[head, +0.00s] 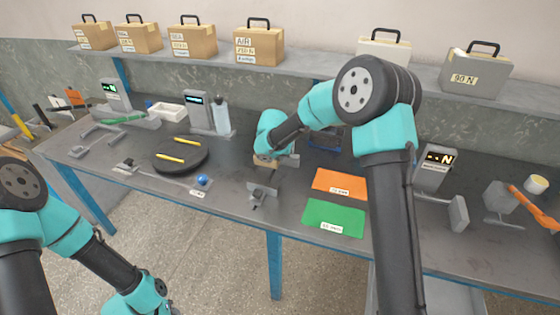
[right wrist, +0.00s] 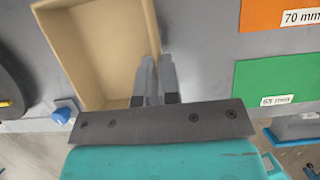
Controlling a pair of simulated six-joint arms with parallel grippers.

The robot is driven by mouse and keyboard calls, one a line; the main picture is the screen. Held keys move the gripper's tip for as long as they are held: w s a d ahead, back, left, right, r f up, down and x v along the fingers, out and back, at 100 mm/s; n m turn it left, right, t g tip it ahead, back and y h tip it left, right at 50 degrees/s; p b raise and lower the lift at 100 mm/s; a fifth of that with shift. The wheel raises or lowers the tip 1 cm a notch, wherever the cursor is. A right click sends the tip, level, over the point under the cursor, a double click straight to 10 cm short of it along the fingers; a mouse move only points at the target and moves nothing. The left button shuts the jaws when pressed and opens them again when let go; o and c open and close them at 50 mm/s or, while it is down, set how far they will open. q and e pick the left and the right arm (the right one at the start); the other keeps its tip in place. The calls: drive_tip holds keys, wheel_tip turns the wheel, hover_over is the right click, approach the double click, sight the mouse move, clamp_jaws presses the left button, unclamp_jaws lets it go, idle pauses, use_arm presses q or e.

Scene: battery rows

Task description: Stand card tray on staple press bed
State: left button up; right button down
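The card tray, a shallow open tan box, shows large in the right wrist view (right wrist: 95,50). In the head view only a small tan part (head: 263,162) shows below my right wrist. My right gripper (right wrist: 156,70) has its fingers close together on the tray's right side wall, near the front corner. In the head view my wrist mostly hides these fingers. A grey metal device (head: 262,189) stands at the bench's front edge just in front of the tray; I cannot tell whether it is the staple press. My left gripper is out of view; its arm is low at the left.
An orange mat (head: 340,183) and a green mat (head: 334,218) lie right of the tray. A display gauge (head: 436,165) stands further right. Cases line the back shelf.

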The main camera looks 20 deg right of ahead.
idle(0.7)
drive_tip(key=s+a+r+m+g+y, duration=0.1)
drive_tip(key=s+m+g, duration=0.7)
drive_tip(key=m, duration=1.7)
drive_tip(key=s+a+r, duration=0.1)
drive_tip(key=s, duration=0.1)
drive_tip(key=shift+s+a, duration=0.15)
drive_tip(key=shift+s, duration=0.25)
drive_tip(key=shift+f+m+y, duration=0.1)
drive_tip(key=shift+m+y, duration=0.2)
drive_tip(key=m+y, duration=0.1)
drive_tip(key=m, duration=0.2)
drive_tip(key=m+y, duration=0.1)
drive_tip(key=m, duration=0.2)
drive_tip(key=shift+m+y, duration=0.3)
